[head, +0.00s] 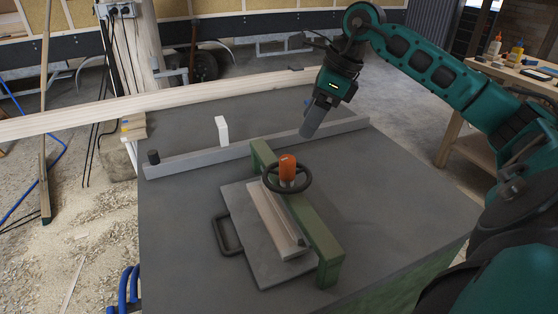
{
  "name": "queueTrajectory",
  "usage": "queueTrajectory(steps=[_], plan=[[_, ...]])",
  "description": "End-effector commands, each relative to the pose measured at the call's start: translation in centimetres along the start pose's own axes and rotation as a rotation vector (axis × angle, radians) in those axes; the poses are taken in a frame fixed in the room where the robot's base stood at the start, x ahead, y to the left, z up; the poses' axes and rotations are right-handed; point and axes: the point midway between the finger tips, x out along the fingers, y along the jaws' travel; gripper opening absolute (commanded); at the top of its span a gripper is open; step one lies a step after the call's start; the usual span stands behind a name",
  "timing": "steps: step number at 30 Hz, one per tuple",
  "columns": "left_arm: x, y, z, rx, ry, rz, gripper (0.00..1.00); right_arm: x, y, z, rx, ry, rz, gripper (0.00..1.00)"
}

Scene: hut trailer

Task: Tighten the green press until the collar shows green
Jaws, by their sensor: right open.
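The green press (318,240) stands on the dark grey table top, its green beam running from back left to front right. A black handwheel (287,178) sits above the beam. The collar (287,168) at the wheel's middle shows orange-red. Under the beam lies a pale wooden strip (270,222) on a grey plate (243,215) with a dark handle at its left. My right gripper (312,122) is open and empty, pointing down behind and right of the wheel, apart from it. My left gripper is not in view.
A grey rail (215,152) crosses the table (180,215) behind the press, with a black knob (153,157) on its left end. A white block (222,130) stands by the rail. A long wooden beam (120,105) lies beyond. The table right of the press is clear.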

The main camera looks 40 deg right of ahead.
Motion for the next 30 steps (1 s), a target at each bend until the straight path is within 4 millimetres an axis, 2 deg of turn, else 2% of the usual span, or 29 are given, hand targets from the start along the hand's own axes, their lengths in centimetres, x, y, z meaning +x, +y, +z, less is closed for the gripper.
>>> queueTrajectory(steps=[5, 12, 18, 24, 30], plan=[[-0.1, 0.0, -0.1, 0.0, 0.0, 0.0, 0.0, 2.7, 0.1, 0.0, 0.001, 0.0, 0.007, 0.64], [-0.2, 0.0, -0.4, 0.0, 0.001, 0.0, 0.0, 7.8, 0.2, 0.0, 0.003, 0.0, 0.009, 0.64], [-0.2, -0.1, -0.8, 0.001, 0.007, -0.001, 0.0, 11.0, 0.1, 0.0, 0.004, 0.0, 0.005, 0.64], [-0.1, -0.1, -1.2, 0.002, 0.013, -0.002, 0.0, 12.4, 0.1, 0.0, 0.003, 0.0, 0.004, 0.64], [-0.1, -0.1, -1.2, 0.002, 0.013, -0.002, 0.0, 12.6, 0.1, 0.0, 0.003, 0.001, 0.002, 0.64]])
